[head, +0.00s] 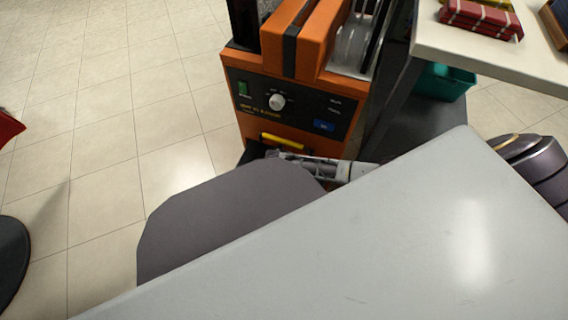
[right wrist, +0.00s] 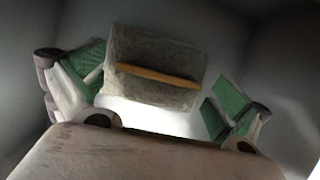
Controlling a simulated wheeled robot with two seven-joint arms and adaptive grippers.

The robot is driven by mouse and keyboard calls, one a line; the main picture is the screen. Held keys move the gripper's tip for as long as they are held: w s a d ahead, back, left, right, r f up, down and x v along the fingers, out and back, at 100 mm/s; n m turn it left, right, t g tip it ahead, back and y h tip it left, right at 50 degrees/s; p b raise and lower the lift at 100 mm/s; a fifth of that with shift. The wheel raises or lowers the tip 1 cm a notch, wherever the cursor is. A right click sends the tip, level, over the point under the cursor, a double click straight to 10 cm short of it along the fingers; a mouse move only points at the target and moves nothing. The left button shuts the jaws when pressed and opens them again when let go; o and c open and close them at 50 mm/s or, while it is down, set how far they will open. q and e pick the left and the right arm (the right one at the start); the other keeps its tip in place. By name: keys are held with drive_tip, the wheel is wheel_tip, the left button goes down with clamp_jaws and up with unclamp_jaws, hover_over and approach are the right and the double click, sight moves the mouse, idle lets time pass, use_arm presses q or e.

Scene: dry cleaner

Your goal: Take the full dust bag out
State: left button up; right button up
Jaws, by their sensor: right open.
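The orange machine (head: 290,95) stands on the floor with a dark control panel and a yellow handle (head: 283,142) low on its front. My right gripper (head: 277,157) reaches in from the right to the dark opening under that handle; its fingertips are mostly hidden there. In the right wrist view my right gripper (right wrist: 158,82) is open, its green-padded fingers apart. A grey, fuzzy dust bag (right wrist: 150,58) with an orange-yellow strip (right wrist: 158,76) across it shows between the fingers, inside a dark compartment. My left gripper is not in view.
Grey compartment walls (right wrist: 285,75) surround the gripper closely. A pale counter (head: 470,50) with folded red cloth (head: 480,20) is at upper right, with a teal bin (head: 443,82) beneath. Tiled floor (head: 110,110) at left is mostly clear.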

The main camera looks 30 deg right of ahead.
drive_tip(key=shift+w+f, duration=0.1)
drive_tip(key=shift+f, duration=0.1)
idle(0.4)
drive_tip(key=c, duration=1.3)
